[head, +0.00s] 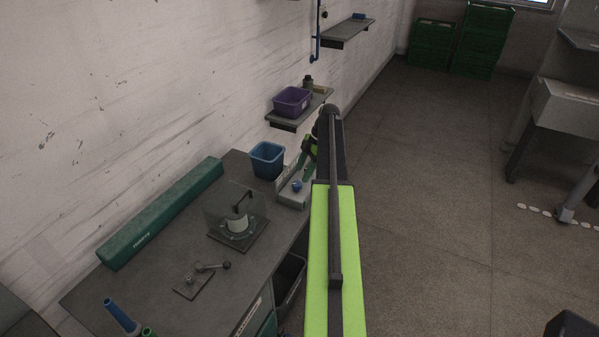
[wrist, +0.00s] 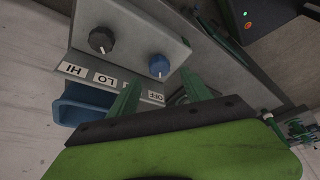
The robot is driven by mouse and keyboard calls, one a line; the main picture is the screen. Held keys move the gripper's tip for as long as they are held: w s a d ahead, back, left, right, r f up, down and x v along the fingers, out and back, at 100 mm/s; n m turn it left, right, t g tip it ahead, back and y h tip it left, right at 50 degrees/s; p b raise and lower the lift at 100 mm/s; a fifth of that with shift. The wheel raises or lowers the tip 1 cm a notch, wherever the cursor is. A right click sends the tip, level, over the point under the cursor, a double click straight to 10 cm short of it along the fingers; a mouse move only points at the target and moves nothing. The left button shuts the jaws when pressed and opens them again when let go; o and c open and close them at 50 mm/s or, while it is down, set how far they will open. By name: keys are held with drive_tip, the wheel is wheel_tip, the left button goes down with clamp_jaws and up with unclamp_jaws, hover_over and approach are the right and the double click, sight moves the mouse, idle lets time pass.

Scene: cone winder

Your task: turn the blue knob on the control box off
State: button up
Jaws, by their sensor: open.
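The grey control box (head: 290,198) stands at the far right end of the bench in the head view. Its blue knob (head: 297,186) shows just left of my arm. In the wrist view the control box (wrist: 128,52) carries a black knob (wrist: 102,40) and the blue knob (wrist: 159,66). Labels HI, LO and OFF run along its edge, partly hidden by a finger. My gripper (wrist: 161,84) is open, with its green fingers apart and the blue knob seen just beyond the gap between them. I see no contact. The blue knob's setting cannot be told.
A blue bin (head: 266,161) stands beside the box, close to my gripper; a purple bin (head: 292,101) sits on a wall shelf behind. A clear-covered device (head: 237,226) and a small lever plate (head: 194,284) are on the bench.

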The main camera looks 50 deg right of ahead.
drive_tip(key=p+v, duration=0.9)
drive_tip(key=v, duration=0.3)
